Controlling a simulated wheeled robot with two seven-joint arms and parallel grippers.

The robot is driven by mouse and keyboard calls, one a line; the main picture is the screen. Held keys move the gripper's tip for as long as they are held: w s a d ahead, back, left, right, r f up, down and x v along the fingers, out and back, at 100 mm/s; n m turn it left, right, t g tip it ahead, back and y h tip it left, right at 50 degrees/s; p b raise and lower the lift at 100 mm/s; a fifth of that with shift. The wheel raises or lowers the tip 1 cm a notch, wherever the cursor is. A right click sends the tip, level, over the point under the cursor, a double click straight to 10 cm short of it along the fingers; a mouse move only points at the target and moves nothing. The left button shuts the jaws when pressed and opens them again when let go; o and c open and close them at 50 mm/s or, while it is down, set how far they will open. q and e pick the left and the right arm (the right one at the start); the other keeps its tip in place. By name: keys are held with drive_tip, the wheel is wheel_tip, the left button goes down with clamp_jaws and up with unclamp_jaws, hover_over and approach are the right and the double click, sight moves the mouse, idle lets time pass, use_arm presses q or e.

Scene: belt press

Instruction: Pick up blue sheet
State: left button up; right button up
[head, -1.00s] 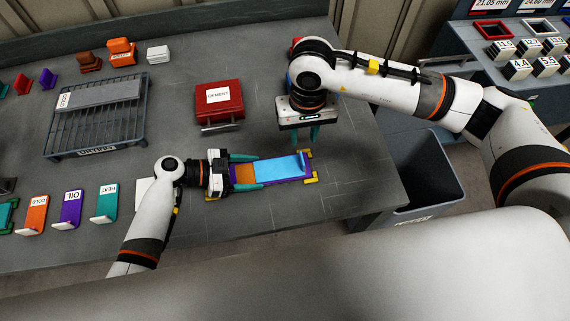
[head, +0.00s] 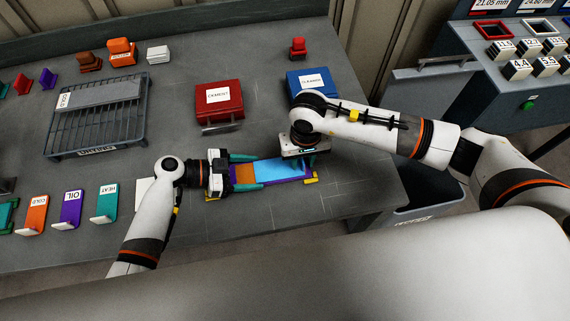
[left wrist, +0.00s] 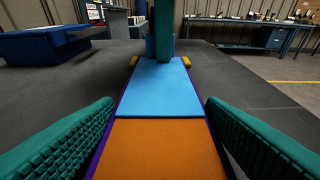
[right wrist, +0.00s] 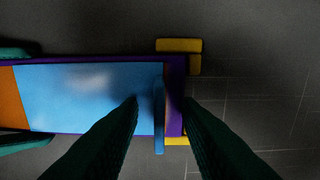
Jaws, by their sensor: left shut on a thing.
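The blue sheet (head: 274,168) lies flat at the right part of a narrow purple tray (head: 310,171), beside an orange sheet (head: 245,175). It has an upright blue tab (right wrist: 159,118) at its right end. My left gripper (head: 258,171) is shut across the tray, a finger along each long side; the left wrist view shows the orange sheet (left wrist: 157,150) between the fingers and the blue sheet (left wrist: 159,90) beyond. My right gripper (right wrist: 160,118) points down over the tray's right end, open, its fingers apart on either side of the tab. The head view hides the tab behind that gripper.
Yellow corner pieces (right wrist: 180,45) sit at the tray's right end. A red case (head: 219,101) and a blue case (head: 309,84) stand farther back, a wire rack (head: 60,137) at left. The table in front of the tray is clear.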

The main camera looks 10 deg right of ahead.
drive_tip(key=shift+c, duration=0.2)
clamp_jaws()
wheel_tip(320, 180, up, 11)
drive_tip(key=shift+f, duration=0.2)
